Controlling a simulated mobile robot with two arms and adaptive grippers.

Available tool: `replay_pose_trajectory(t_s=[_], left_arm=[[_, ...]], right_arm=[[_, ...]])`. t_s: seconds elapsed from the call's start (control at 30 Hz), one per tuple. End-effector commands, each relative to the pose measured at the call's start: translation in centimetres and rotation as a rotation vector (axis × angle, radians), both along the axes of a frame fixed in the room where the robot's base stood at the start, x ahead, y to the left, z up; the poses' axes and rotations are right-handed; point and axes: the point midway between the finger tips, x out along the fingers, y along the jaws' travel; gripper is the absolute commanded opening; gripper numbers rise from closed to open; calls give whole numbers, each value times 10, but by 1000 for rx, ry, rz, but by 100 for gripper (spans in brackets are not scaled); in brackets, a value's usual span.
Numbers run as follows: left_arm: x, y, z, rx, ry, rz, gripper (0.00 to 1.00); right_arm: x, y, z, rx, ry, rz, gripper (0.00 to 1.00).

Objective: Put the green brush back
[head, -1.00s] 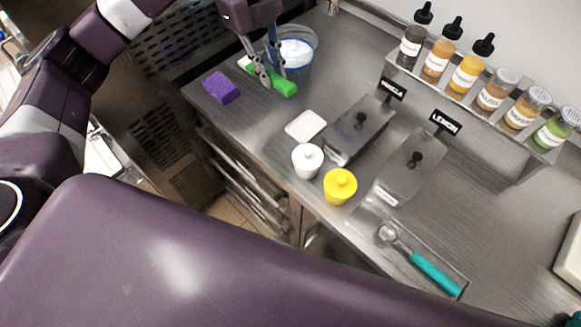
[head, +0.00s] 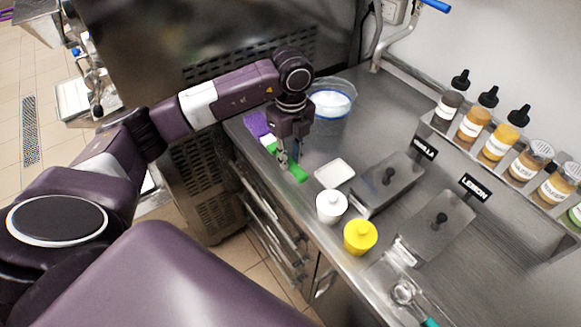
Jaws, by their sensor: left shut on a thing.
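The green brush (head: 299,173) has a green body, with a white part showing at its far left end. My left gripper (head: 287,163) points down over its middle and is shut on it, hiding that part. The brush lies near the counter's left edge, close to the purple sponge (head: 257,124). I cannot tell whether it touches the counter or is held just above. My right gripper is not in view.
A clear tub with white contents (head: 331,102) stands behind. A white tray (head: 334,173), white-lidded pot (head: 331,207) and yellow pot (head: 360,237) stand to the right. Lidded metal pans (head: 388,180) and a bottle rack (head: 440,127) lie beyond.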

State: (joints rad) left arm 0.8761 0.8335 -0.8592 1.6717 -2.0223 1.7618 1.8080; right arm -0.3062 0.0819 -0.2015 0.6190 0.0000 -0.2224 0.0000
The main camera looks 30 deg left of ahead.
Motion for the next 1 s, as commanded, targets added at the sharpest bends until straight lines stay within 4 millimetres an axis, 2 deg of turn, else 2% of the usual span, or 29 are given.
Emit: replay_pose_trajectory(t_s=[0.17, 0.43, 0.8, 0.83, 1.0], left_arm=[[0, 0, -15, -1, 0, 1, 0], [0, -1, -51, -1, 0, 0, 0], [1, 0, -57, 0, -1, 0, 0], [1, 0, -57, 0, -1, 0, 18], [1, 0, -56, 0, -1, 0, 34]], right_arm=[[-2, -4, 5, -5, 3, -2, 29], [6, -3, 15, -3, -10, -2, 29], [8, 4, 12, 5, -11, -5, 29], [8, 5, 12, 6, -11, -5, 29], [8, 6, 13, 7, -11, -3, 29]])
